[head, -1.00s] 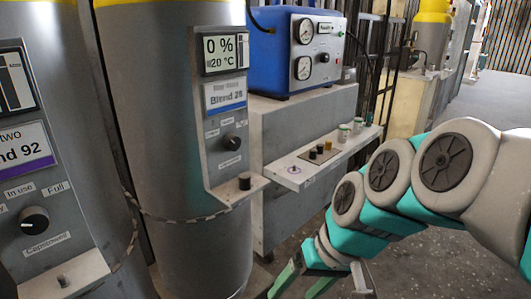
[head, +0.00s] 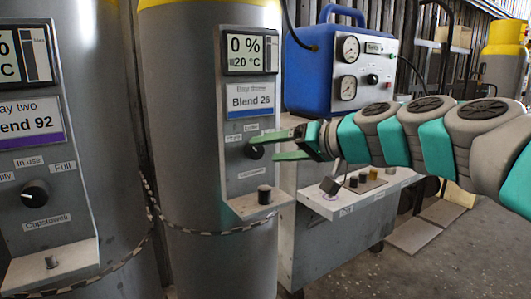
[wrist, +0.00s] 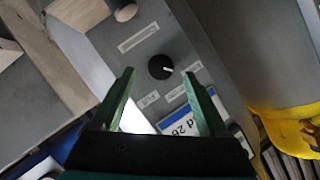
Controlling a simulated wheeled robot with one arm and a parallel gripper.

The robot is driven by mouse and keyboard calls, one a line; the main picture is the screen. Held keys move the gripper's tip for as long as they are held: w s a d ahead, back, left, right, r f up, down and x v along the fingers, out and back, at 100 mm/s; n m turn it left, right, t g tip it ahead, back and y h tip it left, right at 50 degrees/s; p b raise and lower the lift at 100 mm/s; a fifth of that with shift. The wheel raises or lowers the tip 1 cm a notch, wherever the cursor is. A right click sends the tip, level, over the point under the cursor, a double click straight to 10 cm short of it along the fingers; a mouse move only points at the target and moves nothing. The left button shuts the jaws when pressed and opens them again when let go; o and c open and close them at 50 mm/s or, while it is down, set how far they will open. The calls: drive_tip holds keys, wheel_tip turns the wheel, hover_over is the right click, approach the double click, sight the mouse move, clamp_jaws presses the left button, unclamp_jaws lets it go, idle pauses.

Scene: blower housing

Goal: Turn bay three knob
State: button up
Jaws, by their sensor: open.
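The bay three panel (head: 232,185) is on the middle grey cylinder, under a "Blend 26" label and a "0 %" display. Its black round knob (head: 256,152) is partly hidden by my gripper (head: 258,149) in the head view. In the wrist view the knob (wrist: 161,66) shows whole, with a white pointer mark towards the right of that picture. My gripper (wrist: 159,73) has green fingers, open and empty, their tips either side of the knob in that view. I cannot tell whether they touch it.
A black peg (head: 264,194) stands on the panel's lower ledge. The bay two panel (head: 45,195) with a similar knob (head: 36,193) is at the left. A blue gauge box (head: 335,65) and a white shelf with small items (head: 350,200) are at the right.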

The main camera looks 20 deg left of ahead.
sight(256, 153)
drive_tip(key=shift+x, duration=1.25)
clamp_jaws()
